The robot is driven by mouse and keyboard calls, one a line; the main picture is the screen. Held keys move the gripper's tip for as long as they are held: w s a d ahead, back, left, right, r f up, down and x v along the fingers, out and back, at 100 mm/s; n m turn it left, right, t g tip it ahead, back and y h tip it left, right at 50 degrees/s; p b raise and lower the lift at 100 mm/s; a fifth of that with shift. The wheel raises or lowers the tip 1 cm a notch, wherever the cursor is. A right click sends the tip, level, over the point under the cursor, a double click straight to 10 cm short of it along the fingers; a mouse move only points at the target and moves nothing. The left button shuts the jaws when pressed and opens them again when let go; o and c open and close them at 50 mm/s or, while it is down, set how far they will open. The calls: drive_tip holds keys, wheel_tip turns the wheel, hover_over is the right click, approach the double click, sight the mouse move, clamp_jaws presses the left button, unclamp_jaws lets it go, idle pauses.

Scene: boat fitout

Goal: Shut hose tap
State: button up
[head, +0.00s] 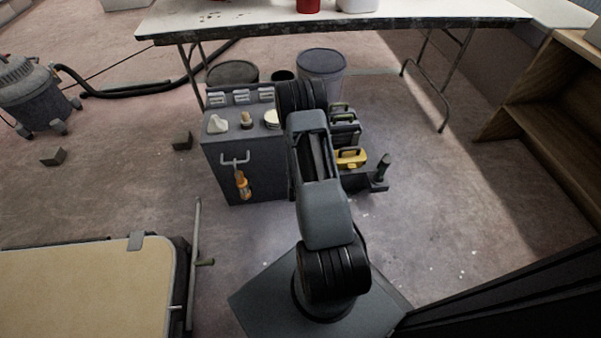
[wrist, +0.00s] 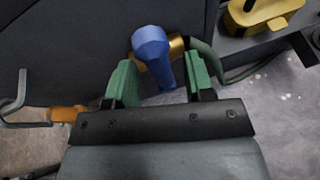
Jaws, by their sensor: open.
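The hose tap shows in the wrist view as a blue handle (wrist: 156,58) on a brass body (wrist: 177,46), with a green hose (wrist: 212,62) running off to the right. The blue handle points down and slightly right in the picture. My gripper (wrist: 160,80) is open, with its green fingers on either side of the blue handle's lower part. I cannot tell whether either finger touches it; the right finger is nearer. In the head view my arm hides the tap and the gripper.
A grey cabinet (head: 238,165) carries small items on top and an orange-handled tool (head: 242,185) on its front hook. A yellow-handled case (head: 350,158) sits on a low shelf to the right. A work table (head: 330,28) stands behind. Open floor (head: 460,210) lies to the right.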

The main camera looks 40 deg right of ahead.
drive_tip(key=p+v, duration=0.3)
drive_tip(key=v, duration=0.9)
